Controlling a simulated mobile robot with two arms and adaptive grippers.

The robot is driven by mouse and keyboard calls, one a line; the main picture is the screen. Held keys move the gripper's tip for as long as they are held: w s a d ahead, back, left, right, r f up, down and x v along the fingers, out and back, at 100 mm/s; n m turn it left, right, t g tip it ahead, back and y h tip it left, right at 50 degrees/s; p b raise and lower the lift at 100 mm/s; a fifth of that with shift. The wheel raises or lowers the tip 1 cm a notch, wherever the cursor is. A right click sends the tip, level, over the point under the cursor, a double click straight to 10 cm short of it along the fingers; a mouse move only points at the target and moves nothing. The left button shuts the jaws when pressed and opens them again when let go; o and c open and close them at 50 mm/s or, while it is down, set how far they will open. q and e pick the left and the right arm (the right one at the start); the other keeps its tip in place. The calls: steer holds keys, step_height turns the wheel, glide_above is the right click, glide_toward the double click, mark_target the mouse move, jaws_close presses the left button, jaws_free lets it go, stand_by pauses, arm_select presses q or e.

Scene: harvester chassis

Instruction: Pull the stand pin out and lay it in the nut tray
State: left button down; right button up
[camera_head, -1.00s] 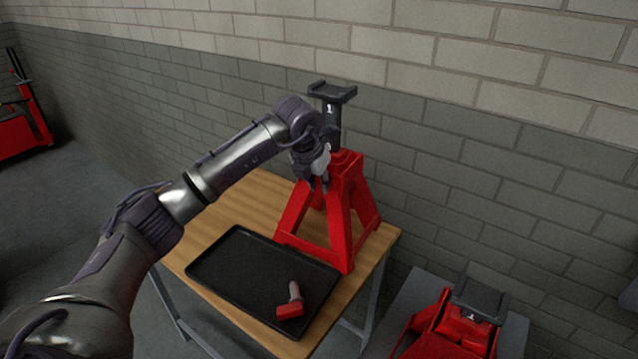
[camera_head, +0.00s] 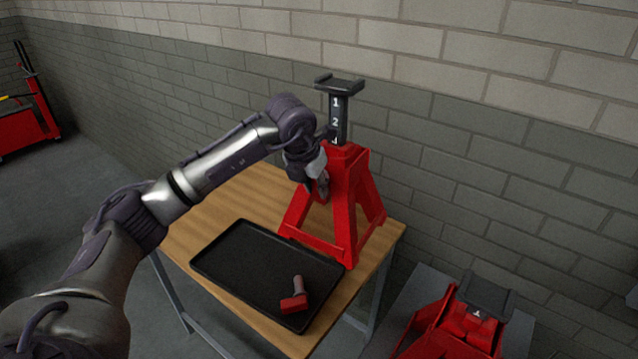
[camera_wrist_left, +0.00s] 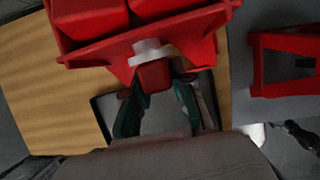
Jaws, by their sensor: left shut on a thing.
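The red jack stand (camera_head: 345,215) stands upright on the table, with a black numbered post (camera_head: 338,120) rising from its top. My left gripper (camera_head: 322,184) is at the stand's left upper side. In the left wrist view, my left gripper (camera_wrist_left: 157,80) is shut on the red block-shaped grip of the stand pin (camera_wrist_left: 153,76). A pale grey part of the pin lies between the grip and the stand; how deep the pin sits is hidden. The black nut tray (camera_head: 235,265) lies in front of the stand. My right gripper is out of view.
A red part with a grey shaft (camera_head: 294,303) lies in the tray's near right corner. A second red stand (camera_head: 455,330) is on a grey surface at lower right. A brick wall is close behind the table. The tray's left and middle are clear.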

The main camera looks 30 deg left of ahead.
arm_select(q)
steer(key=shift+s+a+b, duration=0.1)
steer(key=shift+s+b, duration=0.35)
steer(key=shift+s, duration=1.8)
